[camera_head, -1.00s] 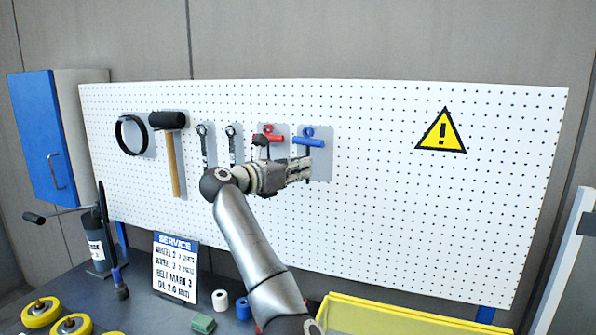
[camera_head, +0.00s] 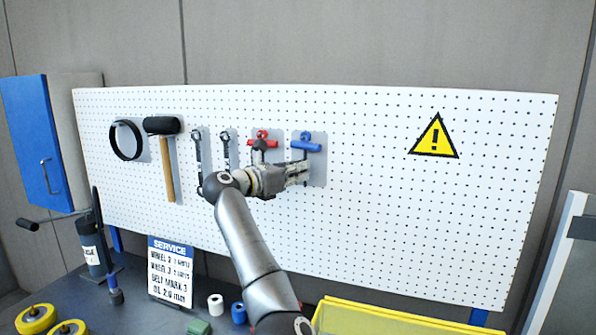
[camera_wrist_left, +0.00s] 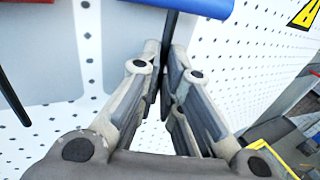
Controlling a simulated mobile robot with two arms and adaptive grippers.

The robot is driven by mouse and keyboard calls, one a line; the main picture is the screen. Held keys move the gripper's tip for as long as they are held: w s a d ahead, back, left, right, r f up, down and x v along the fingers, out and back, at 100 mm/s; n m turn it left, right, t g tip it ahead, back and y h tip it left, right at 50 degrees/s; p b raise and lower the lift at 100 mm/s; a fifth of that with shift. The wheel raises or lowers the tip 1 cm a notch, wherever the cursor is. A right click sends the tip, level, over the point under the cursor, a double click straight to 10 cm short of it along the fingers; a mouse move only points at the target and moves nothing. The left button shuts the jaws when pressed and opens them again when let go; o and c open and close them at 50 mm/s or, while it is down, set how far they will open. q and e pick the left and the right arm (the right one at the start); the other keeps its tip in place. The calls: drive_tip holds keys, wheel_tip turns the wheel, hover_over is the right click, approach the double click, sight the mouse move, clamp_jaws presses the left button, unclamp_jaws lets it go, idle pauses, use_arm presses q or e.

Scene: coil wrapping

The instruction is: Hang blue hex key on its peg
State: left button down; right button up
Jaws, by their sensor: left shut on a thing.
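The blue hex key (camera_head: 306,146) has a blue crosswise handle and a dark shaft. It is upright in front of the grey backing to the right of the red hex key (camera_head: 271,143). A small blue piece shows just above its handle; I cannot tell whether the handle is on the peg. My left gripper (camera_head: 300,172) is shut on the shaft below the handle. In the left wrist view the fingers (camera_wrist_left: 165,88) close around the dark shaft, with the blue handle (camera_wrist_left: 207,6) above. My right gripper is not in view.
The white pegboard (camera_head: 380,210) also holds a black ring (camera_head: 126,140), a mallet (camera_head: 168,165) and two wrenches (camera_head: 225,148) to the left. The board right of the blue hex key is clear up to a warning sign (camera_head: 434,137). A yellow bin (camera_head: 390,322) stands below.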

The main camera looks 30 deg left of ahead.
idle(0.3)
use_arm(q)
drive_tip(key=c, duration=1.5)
unclamp_jaws()
drive_tip(key=v, duration=1.2)
drive_tip(key=shift+f, duration=0.1)
